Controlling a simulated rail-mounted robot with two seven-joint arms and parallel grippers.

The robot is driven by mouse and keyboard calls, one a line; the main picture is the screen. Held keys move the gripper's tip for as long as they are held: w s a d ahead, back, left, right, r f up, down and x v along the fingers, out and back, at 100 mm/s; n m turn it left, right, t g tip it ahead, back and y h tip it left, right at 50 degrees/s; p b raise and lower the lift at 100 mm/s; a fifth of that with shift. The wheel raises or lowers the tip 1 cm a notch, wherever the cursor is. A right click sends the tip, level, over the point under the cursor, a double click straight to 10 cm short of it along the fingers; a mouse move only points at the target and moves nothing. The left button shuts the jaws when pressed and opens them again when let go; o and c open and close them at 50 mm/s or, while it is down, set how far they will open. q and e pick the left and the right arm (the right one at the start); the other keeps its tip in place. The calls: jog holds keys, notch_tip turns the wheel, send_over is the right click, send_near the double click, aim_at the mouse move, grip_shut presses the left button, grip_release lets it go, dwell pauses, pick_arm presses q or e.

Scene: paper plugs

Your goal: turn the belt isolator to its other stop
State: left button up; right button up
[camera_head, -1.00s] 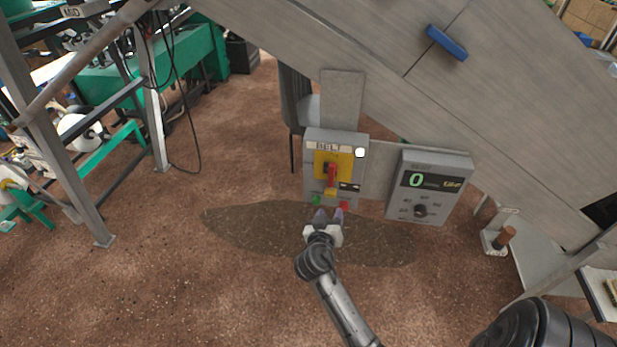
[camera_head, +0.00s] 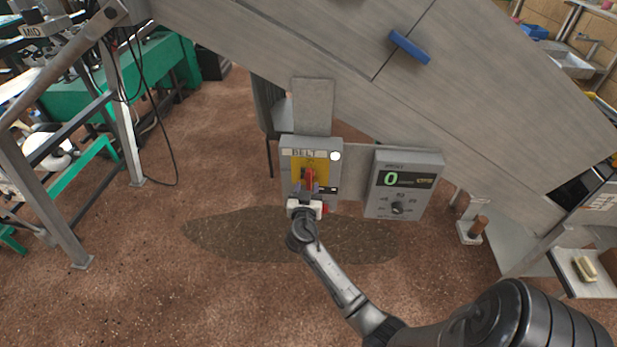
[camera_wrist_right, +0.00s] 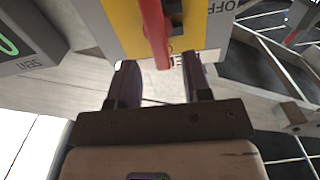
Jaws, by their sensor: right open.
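The belt isolator is a red handle (camera_head: 310,179) on a yellow plate (camera_head: 322,166), on the grey box labelled BELT (camera_head: 289,153). The handle hangs roughly vertical in the head view. My right gripper (camera_head: 306,190) is open, just below and in front of the handle. In the right wrist view the red handle (camera_wrist_right: 155,30) comes down between the lines of the two open fingers (camera_wrist_right: 158,82), with no clear contact. Part of the yellow plate and an OFF mark show there. The lower part of the box is hidden by the gripper. My left gripper is not in view.
A grey panel (camera_head: 405,158) with a green 0 display and a dial stands right of the box. A large sloping grey panel (camera_head: 300,45) hangs above. A metal frame (camera_head: 125,120) with cables stands left. Open floor lies in front.

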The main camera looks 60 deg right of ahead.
aim_at(309, 180)
jog(key=shift+p+x, duration=0.3)
jog(key=shift+x, duration=1.9)
jog(key=shift+c, duration=0.4)
jog(key=c, duration=0.7)
